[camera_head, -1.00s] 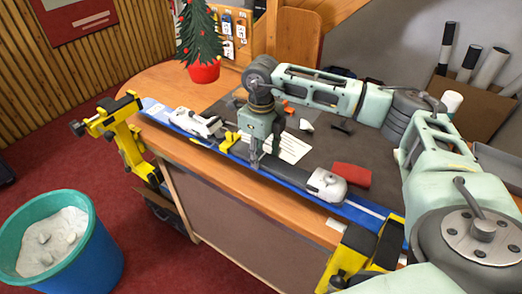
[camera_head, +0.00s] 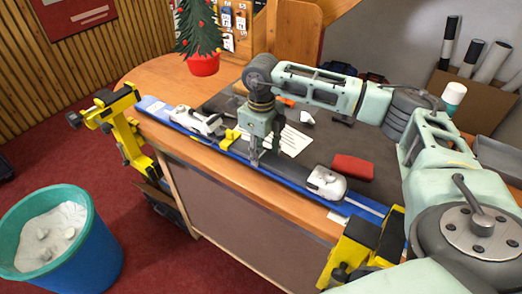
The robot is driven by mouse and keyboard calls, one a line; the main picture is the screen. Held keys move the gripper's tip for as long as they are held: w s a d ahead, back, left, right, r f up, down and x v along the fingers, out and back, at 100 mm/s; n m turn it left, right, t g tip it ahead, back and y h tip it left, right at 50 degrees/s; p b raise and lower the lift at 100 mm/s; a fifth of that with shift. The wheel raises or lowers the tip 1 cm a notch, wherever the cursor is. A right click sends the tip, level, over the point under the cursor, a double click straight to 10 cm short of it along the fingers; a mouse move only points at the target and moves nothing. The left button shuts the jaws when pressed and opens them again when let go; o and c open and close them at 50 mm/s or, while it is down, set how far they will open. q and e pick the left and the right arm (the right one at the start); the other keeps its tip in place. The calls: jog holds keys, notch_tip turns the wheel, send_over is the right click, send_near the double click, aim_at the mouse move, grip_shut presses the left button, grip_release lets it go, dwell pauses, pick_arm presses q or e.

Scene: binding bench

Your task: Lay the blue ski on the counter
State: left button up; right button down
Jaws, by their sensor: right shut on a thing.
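The long blue ski (camera_head: 205,142) runs along the front edge of the wooden counter (camera_head: 150,85), with a grey-and-white toe binding (camera_head: 200,122) and a heel binding (camera_head: 327,183) on top. Its left end is by the left yellow vise (camera_head: 118,128) and its right end by the right yellow vise (camera_head: 352,250). I cannot tell whether it rests in the vises or hangs just above. My right gripper (camera_head: 255,160) points down at its middle and is shut on the ski; the fingertips are partly hard to make out. My left gripper is not in view.
A dark mat (camera_head: 380,155) covers the counter behind the ski, with a red block (camera_head: 352,168) and a white sheet (camera_head: 292,140). A small Christmas tree (camera_head: 198,30) stands at the back. A teal bin (camera_head: 95,255) stands on the floor, front left.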

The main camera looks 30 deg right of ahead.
jog(key=shift+f+b, duration=0.35)
jog(key=shift+f, duration=0.05)
jog(key=c, duration=1)
grip_release()
jog(key=shift+c, duration=0.2)
jog(key=shift+o, duration=1)
jog(key=shift+s+f, duration=0.1)
jog(key=shift+f, duration=0.1)
jog(key=o, duration=0.4)
jog(key=shift+r, duration=0.1)
